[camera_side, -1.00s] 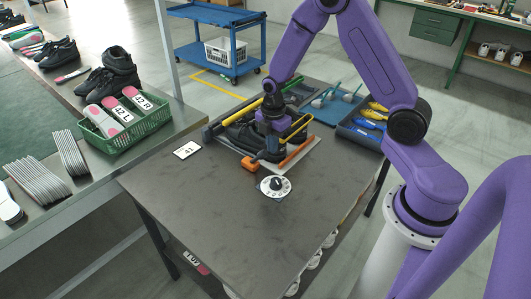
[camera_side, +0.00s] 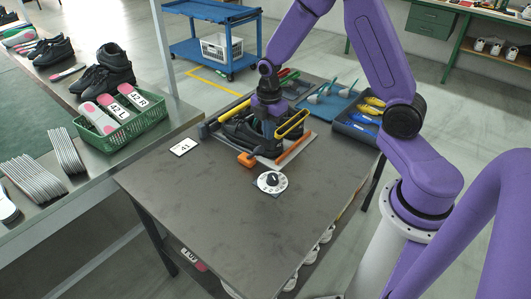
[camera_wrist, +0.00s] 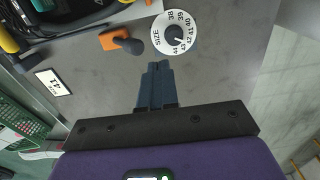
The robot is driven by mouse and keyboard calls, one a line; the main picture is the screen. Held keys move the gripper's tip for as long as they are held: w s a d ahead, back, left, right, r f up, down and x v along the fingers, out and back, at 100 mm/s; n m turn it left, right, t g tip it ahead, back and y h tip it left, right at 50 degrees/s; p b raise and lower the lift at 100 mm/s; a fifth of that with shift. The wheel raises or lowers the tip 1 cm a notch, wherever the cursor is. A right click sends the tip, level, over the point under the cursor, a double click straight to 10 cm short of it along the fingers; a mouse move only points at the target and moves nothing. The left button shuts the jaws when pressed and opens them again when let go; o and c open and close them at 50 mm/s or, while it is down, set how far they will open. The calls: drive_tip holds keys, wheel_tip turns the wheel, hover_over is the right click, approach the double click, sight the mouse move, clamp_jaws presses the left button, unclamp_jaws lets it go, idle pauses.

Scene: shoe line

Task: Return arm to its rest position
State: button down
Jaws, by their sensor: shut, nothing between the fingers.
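My arm is bent over the table from the right.
The size dial (camera_side: 270,182), an orange block (camera_side: 246,160) and a card marked 41 (camera_side: 184,147) lie on the table. A green basket (camera_side: 122,135) of shoe forms stands at left. The front table area is clear.

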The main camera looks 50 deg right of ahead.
drive_tip(key=s+a+r+m, duration=0.2)
drive_tip(key=s+a+r, duration=0.35)
drive_tip(key=s, duration=0.35)
drive_tip(key=s+a+r+m, duration=0.2)
drive_tip(key=s+a+r, duration=0.35)
drive_tip(key=s, duration=0.35)
drive_tip(key=s+d+r+m, duration=0.1)
drive_tip(key=s, duration=0.8)
drive_tip(key=shift+s+r, duration=0.15)
drive_tip(key=shift+r, duration=0.25)
drive_tip(key=shift+m, duration=0.3)
